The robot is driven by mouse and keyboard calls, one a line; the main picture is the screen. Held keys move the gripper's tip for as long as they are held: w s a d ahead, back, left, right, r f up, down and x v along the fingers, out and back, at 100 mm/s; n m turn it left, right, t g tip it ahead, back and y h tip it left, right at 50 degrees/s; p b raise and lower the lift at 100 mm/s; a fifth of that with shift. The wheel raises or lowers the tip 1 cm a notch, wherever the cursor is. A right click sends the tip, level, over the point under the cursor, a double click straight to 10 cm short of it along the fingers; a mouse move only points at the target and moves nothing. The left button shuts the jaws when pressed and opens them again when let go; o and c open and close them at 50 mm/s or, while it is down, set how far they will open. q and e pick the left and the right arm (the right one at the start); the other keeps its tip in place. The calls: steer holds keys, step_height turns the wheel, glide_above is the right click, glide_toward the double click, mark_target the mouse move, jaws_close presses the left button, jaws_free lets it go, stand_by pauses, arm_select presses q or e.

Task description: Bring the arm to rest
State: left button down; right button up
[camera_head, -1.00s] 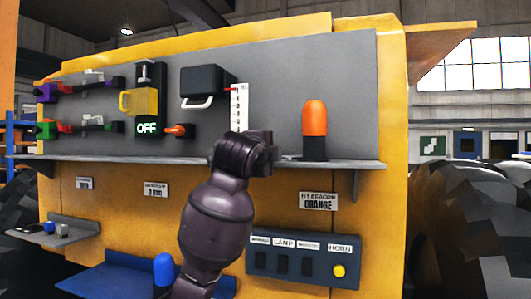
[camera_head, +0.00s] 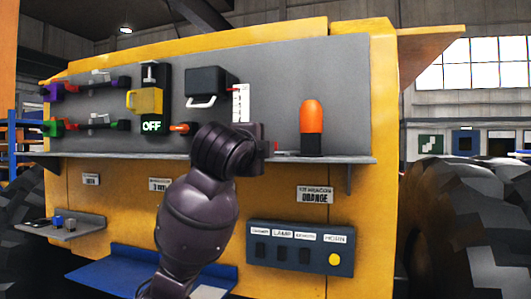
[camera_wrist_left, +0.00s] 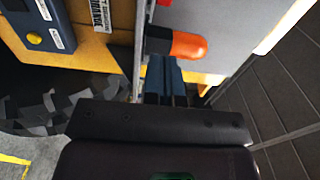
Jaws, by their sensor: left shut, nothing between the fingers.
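My left arm (camera_head: 195,215) rises from the bottom of the head view, bent, in front of the panel. Its gripper (camera_head: 267,150) is at the grey shelf's height, left of the orange beacon (camera_head: 312,118), its fingers largely hidden by the wrist. In the left wrist view the dark blue fingers (camera_wrist_left: 165,80) are shut and empty. The orange beacon (camera_wrist_left: 188,44) appears just beyond them there, lying sideways in the picture; I cannot tell the exact gap. My right gripper is in neither view.
The grey shelf (camera_head: 345,160) juts out along the panel. Below it are a switch box (camera_head: 300,250) with a yellow button, a blue tray (camera_head: 115,258) and a small side shelf (camera_head: 62,228). A large tyre (camera_head: 480,230) stands at right.

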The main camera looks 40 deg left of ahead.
arm_select(q)
steer(key=shift+s+d, duration=0.2)
steer(key=shift+s, duration=0.3)
stand_by(0.3)
